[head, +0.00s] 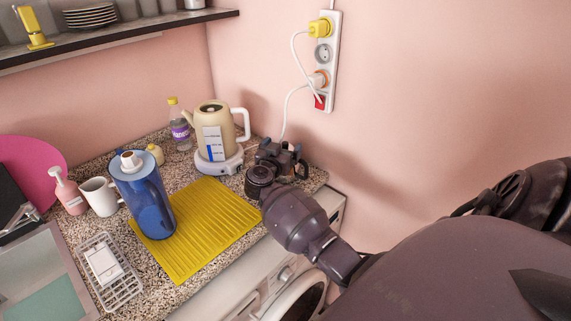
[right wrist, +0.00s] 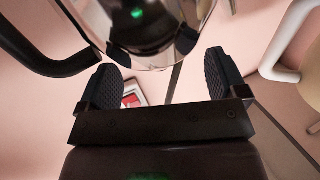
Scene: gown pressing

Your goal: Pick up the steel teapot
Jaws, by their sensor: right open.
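The steel teapot (right wrist: 145,22) shows in the right wrist view as a shiny, mirror-like rounded body at the top, with a black curved handle (right wrist: 50,62) on its left. In the head view a dark, shiny round body (head: 259,179), probably the teapot, sits at the counter's back right corner, partly hidden by my right gripper and arm. My right gripper (head: 279,155) is right by it. In the right wrist view my right gripper (right wrist: 163,66) is open, its two black pads apart, with the teapot just beyond them. I cannot tell whether they touch. My left gripper is not in view.
A cream kettle (head: 213,131) on its white base stands close left of the teapot. A yellow ribbed mat (head: 205,225) holds a blue pitcher (head: 146,195). A power strip (head: 324,65) hangs on the wall.

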